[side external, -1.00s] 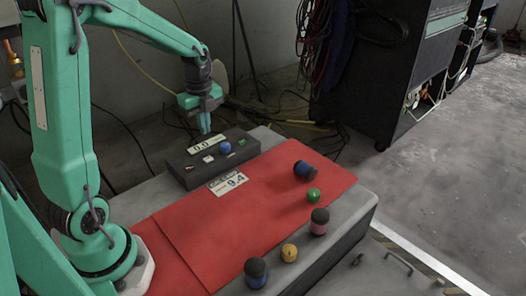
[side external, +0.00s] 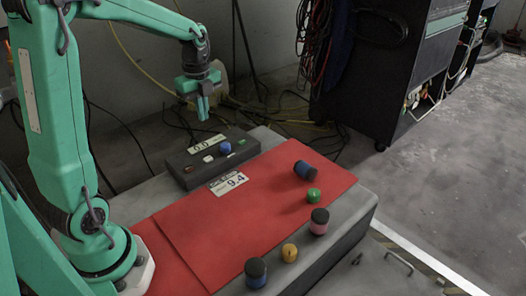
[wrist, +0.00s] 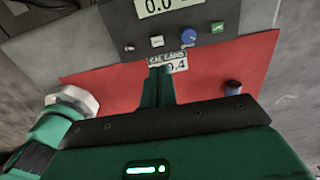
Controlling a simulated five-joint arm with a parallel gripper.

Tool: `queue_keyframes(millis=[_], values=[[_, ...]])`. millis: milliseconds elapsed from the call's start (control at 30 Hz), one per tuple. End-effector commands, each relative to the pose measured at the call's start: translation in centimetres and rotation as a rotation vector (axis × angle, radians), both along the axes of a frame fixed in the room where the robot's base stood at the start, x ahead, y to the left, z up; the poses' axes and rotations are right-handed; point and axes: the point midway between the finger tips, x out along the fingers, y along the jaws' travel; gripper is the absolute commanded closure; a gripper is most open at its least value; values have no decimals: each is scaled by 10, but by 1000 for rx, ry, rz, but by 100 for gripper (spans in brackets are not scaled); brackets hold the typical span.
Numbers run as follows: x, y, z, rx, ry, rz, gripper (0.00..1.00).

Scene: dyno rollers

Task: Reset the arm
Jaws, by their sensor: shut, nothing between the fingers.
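My gripper (side external: 203,107) is shut and empty. It hangs in the air above and behind the dark control box, apart from it. In the wrist view my gripper's fingers (wrist: 160,75) are together. The dark control box (side external: 180,165) stands at the back left of the red mat (side external: 190,228). It carries a display (side external: 207,143), a blue knob (side external: 225,148), and small white and green buttons. The box's blue knob (wrist: 189,36) and display (wrist: 160,5) also show in the wrist view.
Several small cylinders stand at the mat's right: a dark blue one (side external: 304,170), a green one (side external: 313,195), a pink and black one (side external: 319,222), a yellow one (side external: 289,252) and a blue and black one (side external: 256,273). The mat's middle is clear. A black cabinet (side external: 375,85) stands behind.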

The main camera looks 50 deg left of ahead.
Motion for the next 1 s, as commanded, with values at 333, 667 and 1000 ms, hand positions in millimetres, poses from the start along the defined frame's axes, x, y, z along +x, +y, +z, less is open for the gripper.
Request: queue_keyframes(millis=[333,667,1000], values=[[-3,-8,6,5,-17,52,100],[-24,-46,34,11,-110,335,100],[-56,-89,57,-42,-230,705,100]])
